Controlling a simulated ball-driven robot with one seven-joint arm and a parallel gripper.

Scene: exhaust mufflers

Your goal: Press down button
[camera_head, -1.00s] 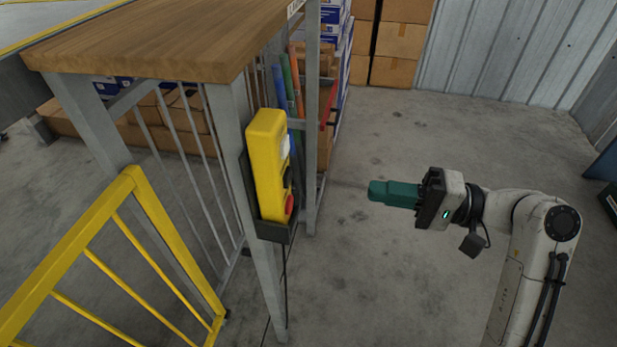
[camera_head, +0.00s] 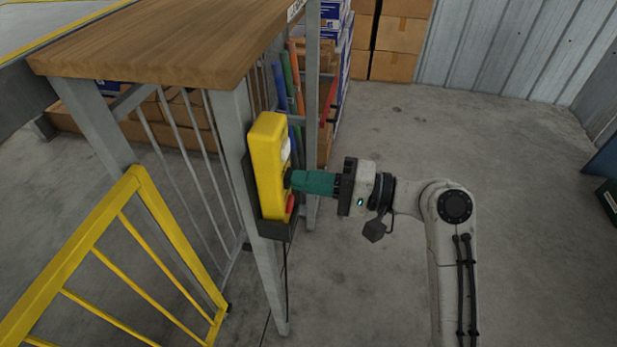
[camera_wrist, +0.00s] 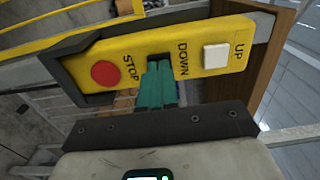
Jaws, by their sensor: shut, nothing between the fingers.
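A yellow button box (camera_head: 268,165) hangs on the grey metal leg of a wooden-topped table. In the wrist view the box (camera_wrist: 138,46) shows a red STOP button (camera_wrist: 105,74), the word DOWN and a white UP button (camera_wrist: 215,56). My gripper (camera_head: 292,180) has green fingers, shut and empty. Its fingertips (camera_wrist: 159,66) are at the middle of the box face, beside the word DOWN, and hide the down button there. They look to be touching or almost touching; I cannot tell whether the button is pressed in. The red button (camera_head: 290,204) sits just below the fingers.
A yellow railing (camera_head: 135,225) stands at the front left. The wooden table top (camera_head: 170,45) overhangs the box on the left. Cardboard boxes (camera_head: 395,50) are stacked at the back.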

